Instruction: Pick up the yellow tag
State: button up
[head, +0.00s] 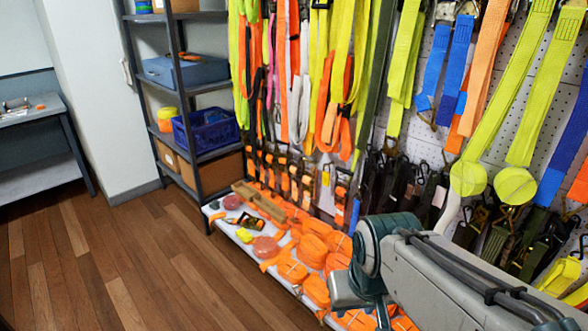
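A small yellow piece (244,236), which looks like the yellow tag, lies flat on the low white bench (220,222) near its front left edge. A round reddish coil (265,248) lies just to its right, and a dark buckle-like item (245,221) lies just behind it. Nothing covers the yellow piece. My arm enters from the lower right and bends down over the right part of the bench. My gripper is not in view, so its fingers and anything in them cannot be seen.
Several orange strap rolls (314,248) crowd the bench to the right. A wooden tray (258,202) lies at the back. Hanging straps (340,70) cover the wall behind. A dark shelf rack (185,110) stands at the back left. The wooden floor (130,255) at left is clear.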

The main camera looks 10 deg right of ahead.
aim_at(326, 175)
jog(key=u, duration=0.75)
jog(key=i, duration=1.4)
jog(key=u, duration=0.45)
jog(key=i, duration=1.45)
jog(key=z, duration=1.15)
jog(key=i, duration=0.75)
jog(key=z, duration=1.1)
jog(key=i, duration=0.3)
jog(key=z, duration=0.25)
